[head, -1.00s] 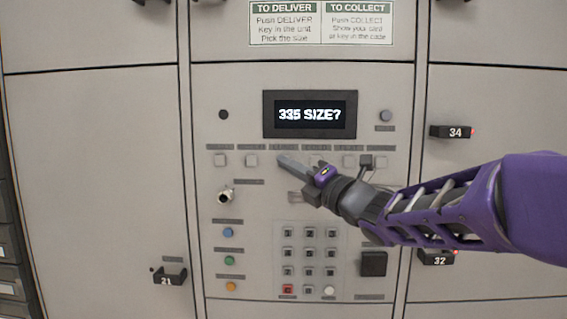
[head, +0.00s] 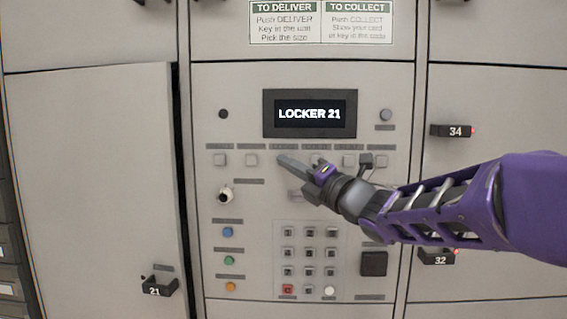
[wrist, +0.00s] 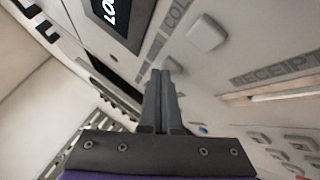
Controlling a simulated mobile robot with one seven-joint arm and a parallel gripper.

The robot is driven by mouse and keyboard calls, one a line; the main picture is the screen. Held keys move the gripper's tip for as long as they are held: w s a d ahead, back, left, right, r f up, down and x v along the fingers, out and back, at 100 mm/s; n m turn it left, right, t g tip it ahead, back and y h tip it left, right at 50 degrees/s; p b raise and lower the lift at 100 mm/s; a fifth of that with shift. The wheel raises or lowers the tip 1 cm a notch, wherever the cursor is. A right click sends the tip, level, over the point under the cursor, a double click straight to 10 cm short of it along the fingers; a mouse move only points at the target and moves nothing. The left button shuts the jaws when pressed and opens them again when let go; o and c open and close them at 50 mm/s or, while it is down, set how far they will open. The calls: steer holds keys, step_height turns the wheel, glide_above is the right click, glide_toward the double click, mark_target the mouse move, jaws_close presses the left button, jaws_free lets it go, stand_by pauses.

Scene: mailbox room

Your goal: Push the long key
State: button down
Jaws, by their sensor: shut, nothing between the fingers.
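A row of small square keys runs under the screen (head: 310,114), which reads "LOCKER 21". My gripper (head: 281,158) is shut and empty, its fingertips over the third key from the left, which they hide; I cannot tell whether they touch it. The key labels are too small to read in the head view, so I cannot confirm by lettering which one is the long key. In the wrist view the shut fingers (wrist: 163,72) point at the panel, and a square key (wrist: 207,33) beside a label starting "COL" lies to their right.
The locker door with handle 21 (head: 159,288) stands slightly ajar at left. A number keypad (head: 309,252), a black square block (head: 373,263) and coloured buttons are lower on the panel. Handles 34 (head: 452,131) and 32 (head: 437,258) stick out at right.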

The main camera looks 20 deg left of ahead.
steer(key=shift+s+d+b, duration=0.15)
steer(key=shift+s+b, duration=0.2)
steer(key=shift+s, duration=0.3)
steer(key=s+b, duration=0.1)
steer(key=s, duration=0.1)
steer(key=s+d+b, duration=0.1)
steer(key=s, duration=0.2)
steer(key=shift+r, duration=0.1)
stand_by(0.5)
